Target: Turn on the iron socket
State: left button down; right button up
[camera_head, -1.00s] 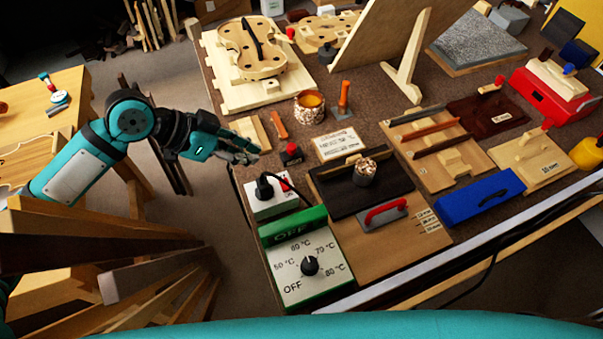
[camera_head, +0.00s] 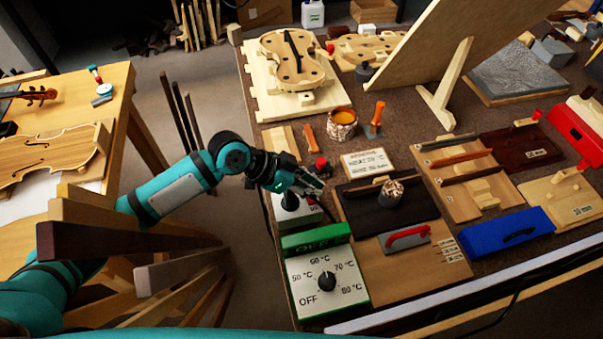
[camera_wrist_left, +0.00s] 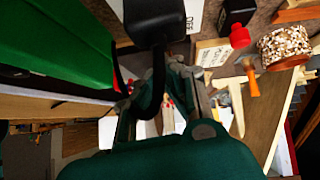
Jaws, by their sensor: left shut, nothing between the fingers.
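The iron socket (camera_head: 308,216) is a white box at the bench's near left edge with a black plug (camera_head: 290,201) and cable in it. My left gripper (camera_head: 316,187) is shut and empty, just above the socket's far side, and partly hides it; its red switch is not clearly visible now. I cannot tell whether it touches the socket. In the left wrist view the plug (camera_wrist_left: 154,18) and its cable loom large close to the fingers, with part of the white socket (camera_wrist_left: 194,14) beside it. My right gripper is not in view.
A temperature control box (camera_head: 325,285) with a dial and green top stands just in front of the socket. A red-capped black item (camera_head: 320,167) and a label card (camera_head: 367,163) stand behind. A dark tray (camera_head: 362,213) lies to the right.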

pick_arm(q)
jog(key=shift+s+f, duration=0.1)
jog(key=shift+f, duration=0.85)
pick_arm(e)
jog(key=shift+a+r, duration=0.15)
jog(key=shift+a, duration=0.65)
pick_arm(q)
jog(key=shift+s, duration=0.1)
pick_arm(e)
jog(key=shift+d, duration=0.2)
